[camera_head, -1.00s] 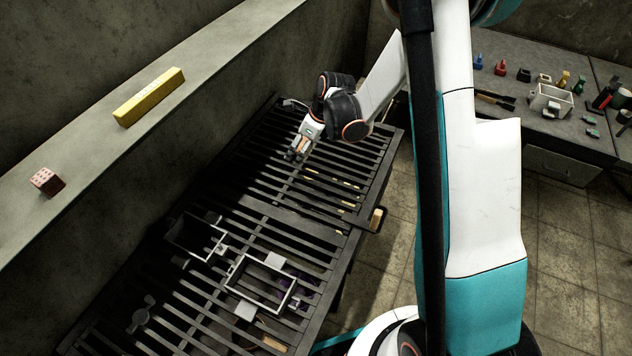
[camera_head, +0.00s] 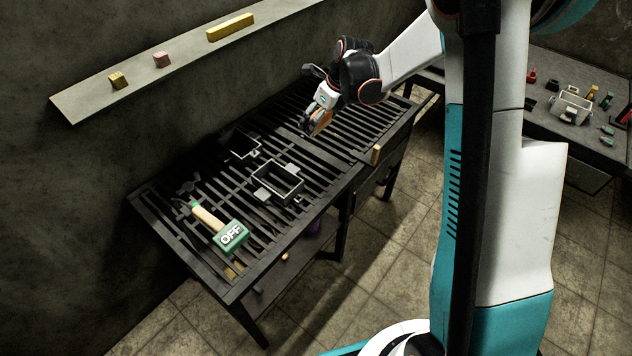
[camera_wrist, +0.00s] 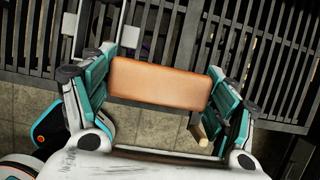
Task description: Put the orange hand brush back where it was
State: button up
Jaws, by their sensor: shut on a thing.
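The orange hand brush (camera_wrist: 160,84) is between the two teal finger pads of my gripper (camera_wrist: 162,90) in the wrist view. Its smooth orange-brown block lies across the gap, and any bristles are hidden. In the head view my gripper (camera_head: 318,125) hangs above the far part of the black slatted table (camera_head: 145,200), with a small bit of the orange brush (camera_head: 321,122) showing at its fingertips. The gripper is shut on the brush. I cannot tell how high it is above the slats.
A wall ledge (camera_head: 185,62) holds small blocks and a yellow bar (camera_head: 230,27). A side bench (camera_head: 545,110) holds tools. Slats near the gripper look clear.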

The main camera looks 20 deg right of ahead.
notch_tip(320, 180, down, 20)
jog(key=b, duration=0.7)
jog(key=shift+w+r, duration=0.1)
jog(key=shift+r, duration=0.1)
jog(key=shift+f, duration=0.1)
jog(key=o, duration=1.1)
